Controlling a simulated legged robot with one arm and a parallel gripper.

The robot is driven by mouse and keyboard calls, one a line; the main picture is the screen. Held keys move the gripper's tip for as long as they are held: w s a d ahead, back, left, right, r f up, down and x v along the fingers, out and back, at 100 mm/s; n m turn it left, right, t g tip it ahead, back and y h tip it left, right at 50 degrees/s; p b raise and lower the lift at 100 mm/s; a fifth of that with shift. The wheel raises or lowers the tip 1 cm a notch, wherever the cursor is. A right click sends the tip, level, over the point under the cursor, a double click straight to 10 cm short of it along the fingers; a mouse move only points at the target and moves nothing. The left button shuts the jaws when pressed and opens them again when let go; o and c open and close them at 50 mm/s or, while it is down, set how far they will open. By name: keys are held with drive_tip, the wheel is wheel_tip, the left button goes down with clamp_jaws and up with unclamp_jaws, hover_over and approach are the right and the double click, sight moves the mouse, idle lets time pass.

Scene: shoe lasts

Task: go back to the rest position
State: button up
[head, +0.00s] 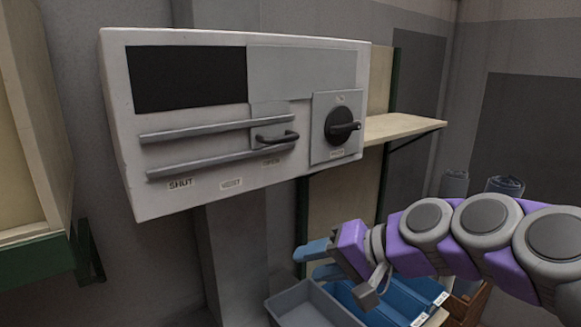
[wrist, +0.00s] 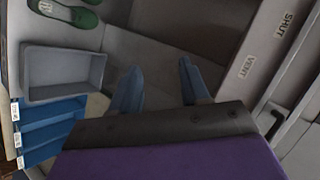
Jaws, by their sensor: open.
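My gripper (head: 307,263) is in the lower right of the head view, on my purple and grey arm. Its two blue fingers point left, below the white wall box (head: 225,180) and apart from it. In the wrist view the fingers (wrist: 160,68) stand wide apart with nothing between them. The box has a sliding plate with a dark handle (head: 277,137), which sits above the OPEN label at the right end of the rails. A black knob (head: 338,127) is on the box's right side.
A grey bin (head: 290,297) and blue bins (head: 395,297) lie below my gripper. Green shoe lasts (wrist: 70,12) show beyond the grey bin in the wrist view. A wooden shelf (head: 405,127) juts out right of the box. A wooden cabinet (head: 30,130) stands at the left.

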drive_tip(key=s+a+f+n+g+h+b, duration=0.25)
drive_tip(key=s+f, duration=0.45)
drive_tip(key=f, duration=0.4)
drive_tip(key=s+d+f+g+h+b, duration=0.2)
drive_tip(key=s+d+f, duration=0.4)
drive_tip(key=s+f, duration=0.3)
drive_tip(key=s+d+f+g+h+b, duration=0.3)
drive_tip(key=s+d+f+h+b, duration=0.1)
drive_tip(key=s+f, duration=0.6)
drive_tip(key=shift+s+d+f+h+b, duration=0.25)
drive_tip(key=shift+d+f+h+b, duration=0.15)
drive_tip(key=shift+d+f+h, duration=0.35)
